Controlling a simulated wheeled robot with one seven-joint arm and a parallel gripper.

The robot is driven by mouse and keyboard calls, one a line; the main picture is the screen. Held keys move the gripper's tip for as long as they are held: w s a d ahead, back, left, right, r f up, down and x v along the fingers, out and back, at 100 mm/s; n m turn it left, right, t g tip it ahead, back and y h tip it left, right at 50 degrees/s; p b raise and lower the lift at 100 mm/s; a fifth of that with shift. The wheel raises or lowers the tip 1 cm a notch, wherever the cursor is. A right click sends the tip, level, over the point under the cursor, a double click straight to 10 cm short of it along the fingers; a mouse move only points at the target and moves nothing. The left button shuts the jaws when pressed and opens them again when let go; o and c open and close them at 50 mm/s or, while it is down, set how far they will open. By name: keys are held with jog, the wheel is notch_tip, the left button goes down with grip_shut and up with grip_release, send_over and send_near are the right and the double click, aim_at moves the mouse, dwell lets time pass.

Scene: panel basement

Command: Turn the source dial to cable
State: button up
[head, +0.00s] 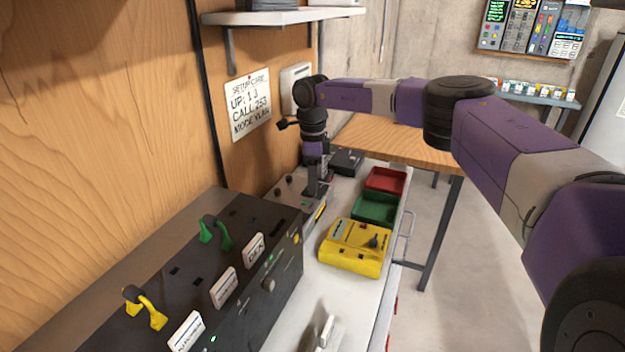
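My arm reaches in from the right, and my gripper (314,192) points down over a small grey panel (288,206) on the bench. The panel has small dark knobs (288,179) to the left of my gripper. I cannot read its labels or tell which knob is the source dial. The gripper covers part of the panel. Its fingers are too small and dark to show whether they are open, or whether they touch anything. A round knob (268,284) also shows on the front of the black console (188,262).
The console, with green (215,232) and yellow (146,306) handles, stands in the left foreground. A yellow box (352,250), a green bin (376,208) and a red bin (386,180) stand right of the panel. A wooden wall rises at left; open floor lies right.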

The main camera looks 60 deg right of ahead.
notch_tip(320, 180, up, 8)
jog(key=shift+f+b, duration=0.1)
jog(key=shift+b, duration=0.55)
dwell(0.6)
